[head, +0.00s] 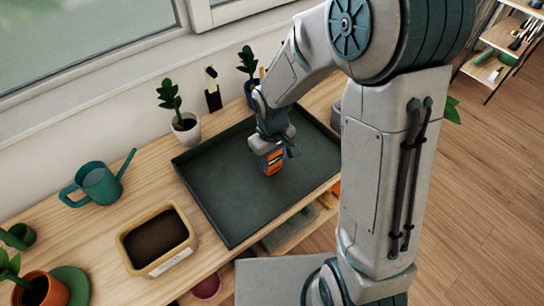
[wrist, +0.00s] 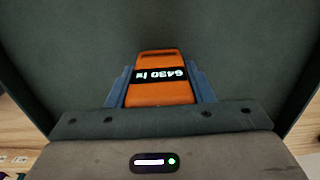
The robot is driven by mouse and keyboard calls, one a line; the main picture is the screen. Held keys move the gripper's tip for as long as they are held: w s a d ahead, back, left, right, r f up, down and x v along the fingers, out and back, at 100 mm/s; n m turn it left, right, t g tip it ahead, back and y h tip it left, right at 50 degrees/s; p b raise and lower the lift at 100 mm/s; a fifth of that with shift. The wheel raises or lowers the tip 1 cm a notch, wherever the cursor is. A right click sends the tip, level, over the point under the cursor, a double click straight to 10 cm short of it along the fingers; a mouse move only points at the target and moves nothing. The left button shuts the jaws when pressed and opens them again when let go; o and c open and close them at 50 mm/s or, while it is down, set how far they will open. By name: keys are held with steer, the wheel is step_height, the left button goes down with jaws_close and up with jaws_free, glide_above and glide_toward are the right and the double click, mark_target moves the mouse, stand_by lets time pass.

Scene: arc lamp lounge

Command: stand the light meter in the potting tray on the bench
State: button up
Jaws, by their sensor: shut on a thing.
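The light meter (head: 273,161) is a small orange block with a dark display. My gripper (head: 272,155) is shut on it, over the dark green potting tray (head: 225,200) on the bench. In the wrist view the light meter (wrist: 160,92) sits between the two blue-grey fingers of my gripper (wrist: 160,88), and its display reads upside down. The tray floor (wrist: 240,50) fills the view behind it. The meter looks roughly upright in the head view. I cannot tell whether its lower end touches the tray floor.
The wooden bench (head: 100,225) also holds a teal watering can (head: 98,184), a soil-filled planter box (head: 156,238), a white potted plant (head: 186,127) and a dark blue potted plant (head: 249,70). The rest of the tray is empty. A window wall stands behind.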

steer(key=shift+f, duration=0.2)
steer(key=o, duration=1.1)
steer(key=shift+r, duration=0.1)
steer(key=shift+c, duration=0.2)
step_height(320, 180, up, 12)
steer(key=shift+r+p, duration=0.2)
steer(key=shift+p, duration=0.1)
steer(key=s+d+r+m+t, duration=0.1)
steer(key=s+d+r+m, duration=0.1)
steer(key=s+d, duration=0.4)
steer(key=s+d+r+m+t, duration=0.2)
steer(key=s+d+r+m, duration=0.1)
steer(key=s+d+m, duration=0.2)
steer(key=shift+s+d, duration=0.5)
steer(key=shift+s, duration=0.15)
